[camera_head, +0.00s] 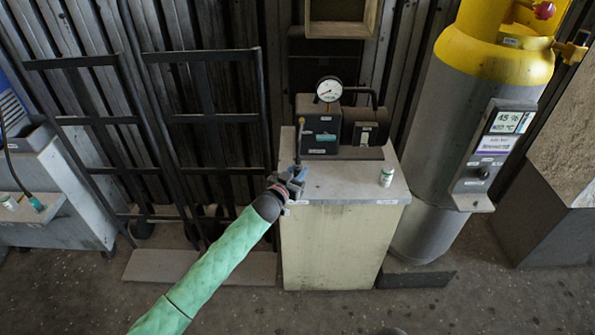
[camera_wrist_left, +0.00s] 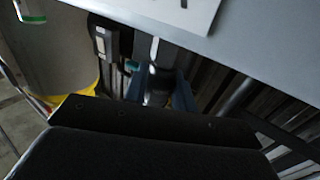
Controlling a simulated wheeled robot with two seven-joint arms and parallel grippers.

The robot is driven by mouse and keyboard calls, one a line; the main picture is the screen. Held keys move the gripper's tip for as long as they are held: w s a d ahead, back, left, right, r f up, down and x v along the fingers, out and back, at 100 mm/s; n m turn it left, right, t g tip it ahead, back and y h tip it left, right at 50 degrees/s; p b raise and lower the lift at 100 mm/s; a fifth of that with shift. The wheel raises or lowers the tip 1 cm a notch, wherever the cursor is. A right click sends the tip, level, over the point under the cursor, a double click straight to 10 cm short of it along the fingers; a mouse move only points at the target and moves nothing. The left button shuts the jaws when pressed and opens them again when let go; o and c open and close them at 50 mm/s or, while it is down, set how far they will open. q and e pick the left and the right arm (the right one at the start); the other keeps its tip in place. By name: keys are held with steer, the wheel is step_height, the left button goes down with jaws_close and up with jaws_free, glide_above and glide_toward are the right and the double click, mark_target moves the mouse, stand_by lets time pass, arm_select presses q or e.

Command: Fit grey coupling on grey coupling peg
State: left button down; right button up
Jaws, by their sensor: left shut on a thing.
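My left gripper (camera_head: 292,180) is at the front left edge of the cabinet top, below the pump. Its blue fingers also show in the left wrist view (camera_wrist_left: 158,92), shut on a dark grey cylindrical piece (camera_wrist_left: 155,84), which I take to be the grey coupling. In the head view the piece is mostly hidden by the fingers. A thin dark upright rod or hose (camera_head: 298,143) rises just behind the fingers, beside the pump's left side; I cannot tell whether it joins the held piece. The grey coupling peg cannot be made out clearly. My right gripper is not in view.
The pump (camera_head: 320,138) with a round gauge (camera_head: 329,89) stands on the cabinet top (camera_head: 345,184). A small white and green bottle (camera_head: 386,176) stands at its right. A yellow and grey cylinder (camera_head: 445,130) is to the right, black hand trucks (camera_head: 208,118) to the left.

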arm_select(q)
steer(key=shift+f, duration=0.65)
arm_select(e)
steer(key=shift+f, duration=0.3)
arm_select(q)
steer(key=c, duration=1.1)
jaws_free()
steer(key=shift+o, duration=0.2)
steer(key=b+v, duration=0.2)
steer(key=v, duration=0.5)
steer(key=shift+s+a, duration=0.2)
steer(key=shift+s, duration=0.15)
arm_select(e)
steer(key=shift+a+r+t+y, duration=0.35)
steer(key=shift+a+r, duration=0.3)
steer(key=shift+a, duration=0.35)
